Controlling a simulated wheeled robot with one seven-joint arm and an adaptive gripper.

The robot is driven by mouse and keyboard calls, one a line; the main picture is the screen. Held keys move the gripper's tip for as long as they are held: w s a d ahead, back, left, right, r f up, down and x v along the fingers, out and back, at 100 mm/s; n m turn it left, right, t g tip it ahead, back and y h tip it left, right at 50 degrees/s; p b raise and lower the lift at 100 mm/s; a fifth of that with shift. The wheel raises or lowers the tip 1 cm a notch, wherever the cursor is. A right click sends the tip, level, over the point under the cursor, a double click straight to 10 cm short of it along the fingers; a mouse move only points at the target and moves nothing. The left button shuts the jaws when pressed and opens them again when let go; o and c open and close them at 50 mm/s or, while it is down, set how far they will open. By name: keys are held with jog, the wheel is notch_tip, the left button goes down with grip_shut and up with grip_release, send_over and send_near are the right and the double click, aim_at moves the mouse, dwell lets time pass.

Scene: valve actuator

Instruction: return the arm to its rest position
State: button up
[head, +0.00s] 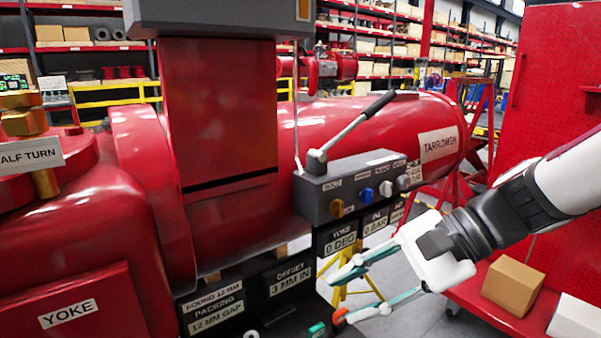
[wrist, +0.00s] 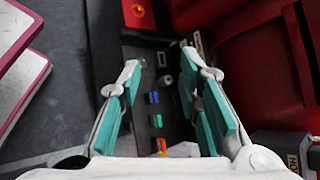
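My gripper (head: 345,298) is at the lower right of centre in the head view, on my white and black arm that reaches in from the right edge. Its teal-padded fingers are spread apart with nothing between them. In the wrist view the gripper (wrist: 160,58) is also open, and a dark ledge with small items shows beyond and between the fingers. The large red valve actuator (head: 230,220) fills the left and middle of the head view. Its grey control box (head: 345,190), with a lever (head: 350,130) and several coloured knobs, is up and left of the gripper, apart from it.
A dark panel (head: 270,300) with labels runs below the actuator. A yellow stand (head: 355,270) is behind the gripper. A cardboard box (head: 512,286) and a white box (head: 578,318) sit on a red cart at right. Small coloured items (wrist: 154,98) lie on the ledge.

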jog(key=s+d+f+n+h, duration=0.1)
jog(key=s+d+n+h, duration=0.45)
jog(key=s, duration=0.35)
jog(key=s+d+f+n+h, duration=0.2)
jog(key=s+d+n+h, duration=0.35)
jog(key=s, duration=0.35)
notch_tip(320, 180, up, 19)
jog(key=t+p, duration=0.3)
jog(key=p, duration=1.3)
jog(key=shift+w+d+y+p, duration=0.25)
jog(key=shift+d+y+p, duration=0.05)
jog(key=shift+p, duration=0.1)
jog(key=shift+f, duration=0.1)
